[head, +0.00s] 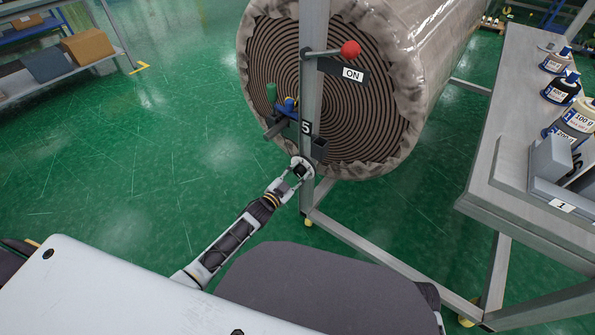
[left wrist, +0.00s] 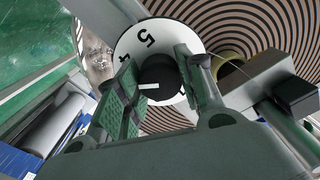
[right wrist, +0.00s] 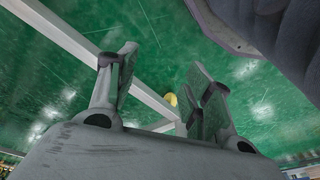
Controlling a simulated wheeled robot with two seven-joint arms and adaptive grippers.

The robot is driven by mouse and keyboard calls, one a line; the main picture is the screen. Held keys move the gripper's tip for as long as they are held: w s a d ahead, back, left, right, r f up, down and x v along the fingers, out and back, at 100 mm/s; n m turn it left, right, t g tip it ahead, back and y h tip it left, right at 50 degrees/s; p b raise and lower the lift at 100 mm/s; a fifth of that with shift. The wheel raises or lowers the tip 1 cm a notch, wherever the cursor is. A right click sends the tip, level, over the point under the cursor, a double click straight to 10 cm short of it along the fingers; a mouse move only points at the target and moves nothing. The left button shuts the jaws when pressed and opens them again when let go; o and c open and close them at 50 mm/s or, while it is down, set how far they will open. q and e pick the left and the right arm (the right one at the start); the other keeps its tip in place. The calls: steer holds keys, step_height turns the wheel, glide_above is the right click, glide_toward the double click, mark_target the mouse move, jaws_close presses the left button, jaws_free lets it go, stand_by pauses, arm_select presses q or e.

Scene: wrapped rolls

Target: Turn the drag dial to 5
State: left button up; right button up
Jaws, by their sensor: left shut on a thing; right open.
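The drag dial is a white numbered disc (left wrist: 150,28) with a black knob (left wrist: 158,78), on the stand beside the wrapped roll. In the left wrist view, 5 shows at the disc's top and 4 to its left. The knob's white pointer line points left, below the 4, towards a part hidden by a finger. My left gripper (head: 294,176) is shut on the black knob, one finger on each side. In the head view the dial is small, its numbers unreadable. My right gripper (right wrist: 155,95) is open and empty above the green floor; the head view does not show it.
The wrapped roll (head: 345,100) stands behind the steel post (head: 310,90). A bench (head: 492,165) with bottles stands right.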

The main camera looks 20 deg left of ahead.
arm_select(q)
steer(key=m, duration=0.3)
steer(key=shift+m+p, duration=0.3)
steer(key=shift+m, duration=0.1)
steer(key=m, duration=0.5)
steer(key=shift+f+m+b, duration=0.1)
steer(key=shift+m+b, duration=0.25)
steer(key=shift+m, duration=1.55)
steer(key=shift+m+b, duration=0.55)
steer(key=shift+m, duration=0.45)
arm_select(e)
steer(key=shift+s+a+r, duration=0.1)
steer(key=shift+a+r, duration=0.05)
steer(key=shift+r, duration=0.4)
steer(key=shift+w+r, duration=0.25)
arm_select(q)
steer(key=o, duration=0.7)
steer(key=shift+c, duration=0.2)
steer(key=o, duration=0.4)
steer(key=shift+c, duration=0.2)
arm_select(e)
steer(key=shift+s+f, duration=0.1)
steer(key=shift+f, duration=0.15)
